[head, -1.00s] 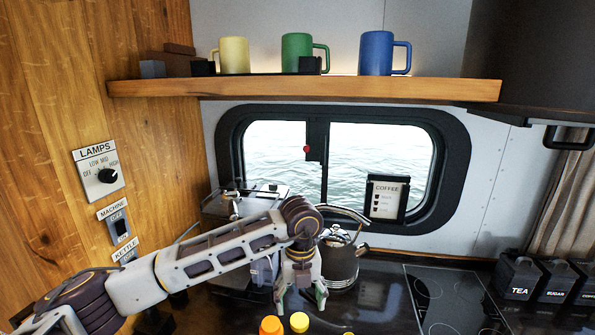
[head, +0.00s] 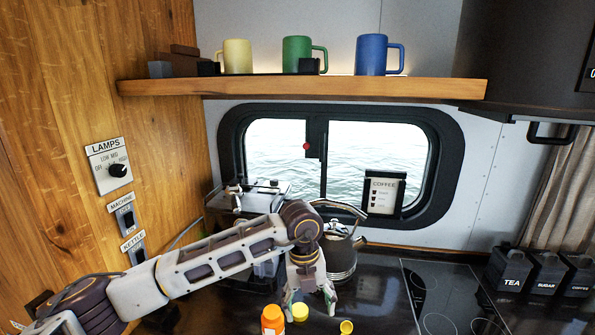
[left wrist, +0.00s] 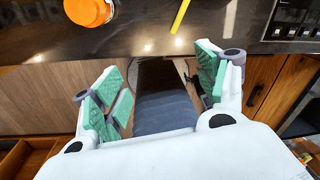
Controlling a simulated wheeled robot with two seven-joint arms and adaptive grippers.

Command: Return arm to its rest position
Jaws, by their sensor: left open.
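My left arm comes in from the left in the head view and bends down at the wrist. My left gripper (head: 308,306) hangs above the dark counter (head: 375,300), in front of the kettle (head: 343,250). In the left wrist view the left gripper (left wrist: 158,90) has its green-padded fingers wide apart with nothing between them. My right gripper is in neither view.
An orange-capped item (head: 271,318) and yellow-topped items (head: 300,311) stand near the gripper; the orange top shows in the left wrist view (left wrist: 88,10). A coffee machine (head: 250,196) stands behind. A hob (head: 450,300) and canisters (head: 512,270) are right. A mug shelf (head: 300,88) is above.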

